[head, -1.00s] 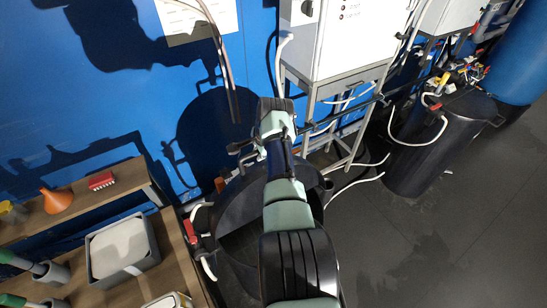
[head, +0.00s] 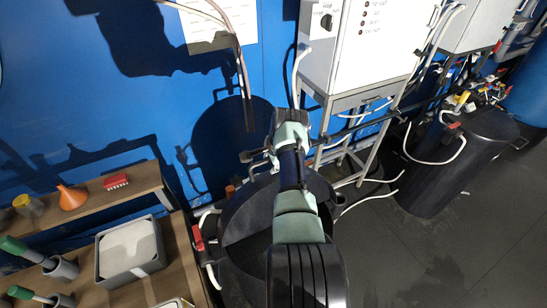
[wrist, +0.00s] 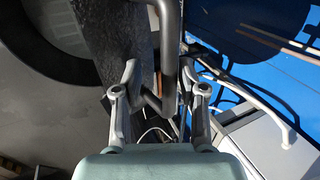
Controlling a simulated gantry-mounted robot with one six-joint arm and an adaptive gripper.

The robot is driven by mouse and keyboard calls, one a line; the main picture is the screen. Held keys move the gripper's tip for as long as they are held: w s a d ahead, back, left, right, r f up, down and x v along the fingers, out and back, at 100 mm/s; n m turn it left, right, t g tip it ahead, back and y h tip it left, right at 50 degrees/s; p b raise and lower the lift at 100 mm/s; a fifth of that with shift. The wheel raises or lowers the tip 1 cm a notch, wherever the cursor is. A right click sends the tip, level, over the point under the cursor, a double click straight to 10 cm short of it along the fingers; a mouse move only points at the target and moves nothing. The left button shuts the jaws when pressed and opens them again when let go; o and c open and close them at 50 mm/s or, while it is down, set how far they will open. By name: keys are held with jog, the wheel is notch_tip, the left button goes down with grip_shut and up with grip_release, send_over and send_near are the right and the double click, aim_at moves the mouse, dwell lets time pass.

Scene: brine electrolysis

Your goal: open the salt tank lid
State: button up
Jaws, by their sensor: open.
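The black salt tank (head: 236,222) stands below my arm in the head view, its round dark top partly hidden by the arm. I cannot clearly tell the lid from the tank top there. My gripper (head: 257,160) is at the tank's far side, near the blue wall. In the wrist view my gripper (wrist: 161,78) is open, with a finger on each side of a bent grey bar (wrist: 169,40), which looks like a handle. Contact with the bar cannot be told. A dark, rough slab (wrist: 100,35) lies just left of the bar, beside a black round rim (wrist: 45,68).
A wooden bench (head: 185,262) with a grey tub (head: 130,250) and red-handled valve (head: 197,238) is left of the tank. A white control cabinet (head: 360,45) on a metal stand is behind right. A second black tank (head: 455,165) stands right. Floor between is mostly clear.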

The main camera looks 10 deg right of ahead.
jog(key=v, duration=1.2)
jog(key=shift+f, duration=0.15)
jog(key=s+a+f+n+t+h, duration=0.1)
jog(key=s+a+f+n+t, duration=0.3)
jog(key=s+a+f+n, duration=0.35)
jog(key=s+a+r+n+t, duration=0.15)
jog(key=s+n, duration=0.25)
jog(key=s, duration=0.4)
jog(key=s+a+r+n+t, duration=0.1)
jog(key=s+a+n+t, duration=0.25)
jog(key=s, duration=0.45)
notch_tip(320, 180, up, 16)
jog(key=p, duration=1.5)
jog(key=shift+s+d+g+p, duration=0.2)
jog(key=shift+d+g+p, duration=0.1)
